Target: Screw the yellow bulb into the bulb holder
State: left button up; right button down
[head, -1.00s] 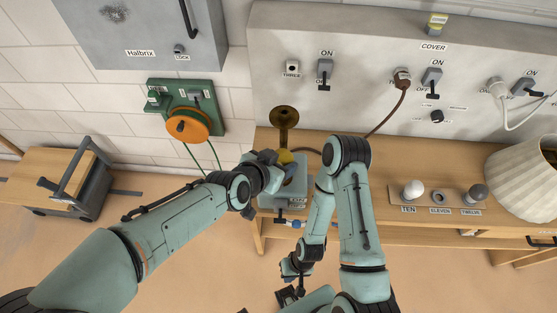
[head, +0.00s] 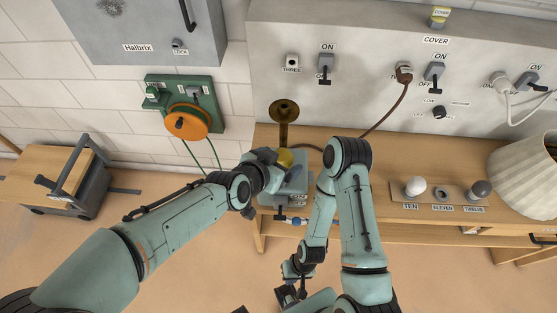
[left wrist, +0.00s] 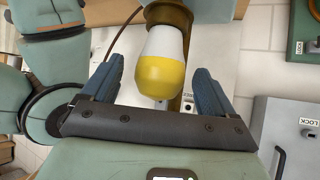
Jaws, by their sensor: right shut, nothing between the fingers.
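The yellow bulb (left wrist: 162,72) has a yellow rounded end and a white upper part. In the left wrist view its far end meets the brass bulb holder (left wrist: 168,15); how deep it sits cannot be told. My right gripper (head: 288,297) is shut and empty, low in the head view, far below the bulb.
A grey base (head: 294,183) stands under the holder on the wooden bench (head: 385,152). To the right a plate (head: 428,202) carries a white bulb (head: 415,186), an empty socket and a grey bulb. A green panel with an orange reel (head: 187,122) is on the left wall.

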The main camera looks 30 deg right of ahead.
pick_arm(q)
jog(key=v, duration=1.3)
jog(key=shift+p, duration=0.3)
jog(key=shift+a+r, duration=0.1)
jog(key=shift+r, duration=0.05)
